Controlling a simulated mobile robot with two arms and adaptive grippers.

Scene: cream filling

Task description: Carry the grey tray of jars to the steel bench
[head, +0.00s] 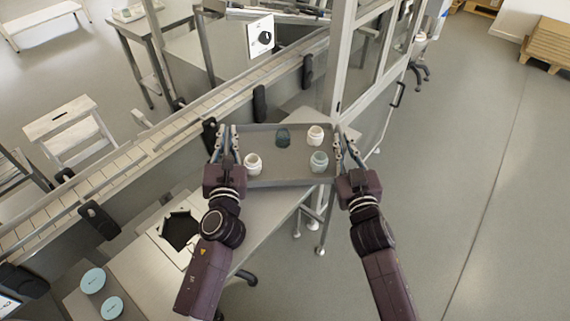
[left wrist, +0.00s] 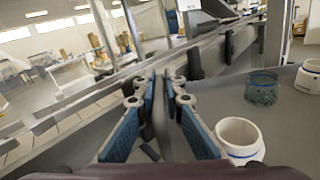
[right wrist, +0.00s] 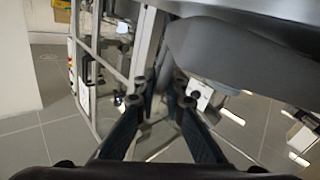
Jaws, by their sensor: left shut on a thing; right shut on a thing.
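The grey tray (head: 290,180) is held between my two grippers in the head view, roughly level, over the end of a steel-topped bench (head: 262,215). Several open jars stand upright on it: white jars (head: 253,164) and (head: 315,135), a dark teal jar (head: 283,137) and a pale teal jar (head: 319,161). My left gripper (head: 222,140) is shut on the tray's left edge. My right gripper (head: 347,150) is shut on its right edge. The left wrist view shows a white jar (left wrist: 239,139) and a teal glass jar (left wrist: 262,89) close by. The tray's underside shows in the right wrist view (right wrist: 230,60).
A slatted conveyor (head: 150,145) with rails runs diagonally behind the tray. A glazed metal-framed enclosure (head: 365,75) stands just beyond it to the right. Two round teal lids (head: 93,281) lie at the lower left. Open grey floor (head: 460,180) lies to the right.

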